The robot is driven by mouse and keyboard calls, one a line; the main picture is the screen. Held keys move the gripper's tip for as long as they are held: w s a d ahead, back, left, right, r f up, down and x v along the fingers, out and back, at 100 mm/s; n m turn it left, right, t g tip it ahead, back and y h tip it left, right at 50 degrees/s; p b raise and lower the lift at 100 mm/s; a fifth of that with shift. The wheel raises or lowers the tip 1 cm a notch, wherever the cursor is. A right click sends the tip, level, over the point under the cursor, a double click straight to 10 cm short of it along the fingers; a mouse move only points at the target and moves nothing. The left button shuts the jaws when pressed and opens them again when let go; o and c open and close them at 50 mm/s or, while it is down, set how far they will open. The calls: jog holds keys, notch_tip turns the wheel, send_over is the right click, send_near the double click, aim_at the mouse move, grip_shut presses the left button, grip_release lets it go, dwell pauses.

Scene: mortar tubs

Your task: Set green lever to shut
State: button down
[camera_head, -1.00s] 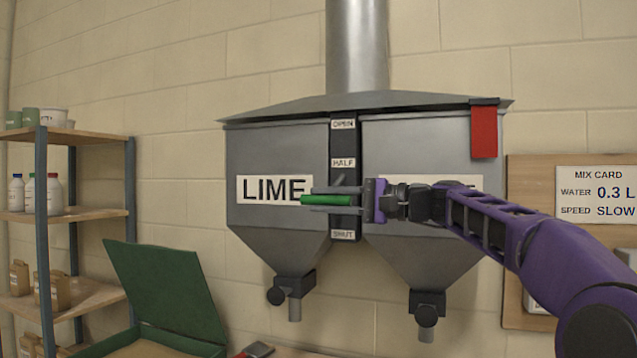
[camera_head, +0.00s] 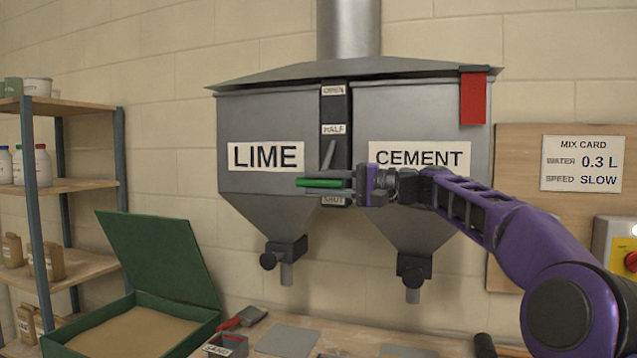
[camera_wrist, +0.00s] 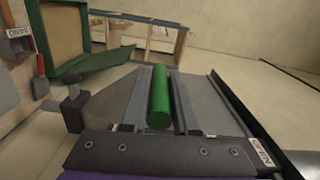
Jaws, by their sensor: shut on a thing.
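The green lever (camera_head: 320,183) sits on the dark slotted strip (camera_head: 336,110) between the two hopper halves. Its grey stem (camera_head: 329,156) shows above the green handle. The strip reads OPEN at the top, HALF in the middle and SHUT (camera_head: 333,201) at the bottom. The handle lies well below HALF and just above SHUT, whose label is partly covered. My gripper (camera_head: 310,182) comes from the right and is shut on the green handle. In the wrist view the handle (camera_wrist: 159,97) lies between the two fingers.
The LIME hopper (camera_head: 265,185) is left of the strip, the CEMENT hopper (camera_head: 415,125) behind my arm. A red tag (camera_head: 473,97) hangs at the upper right. Below are an open green box (camera_head: 165,300), a bench with tools, and shelves (camera_head: 75,185) at left.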

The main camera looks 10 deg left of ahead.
jog(key=shift+w+d, duration=0.1)
jog(key=shift+w, duration=0.15)
jog(key=c, duration=0.7)
grip_release()
jog(key=shift+w+f, duration=0.1)
jog(key=shift+w, duration=0.1)
jog(key=shift+s, duration=0.15)
jog(key=d, duration=0.5)
jog(key=s+d, duration=0.1)
jog(key=d, duration=1.1)
jog(key=shift+s+d, duration=0.15)
jog(key=shift+s, duration=0.05)
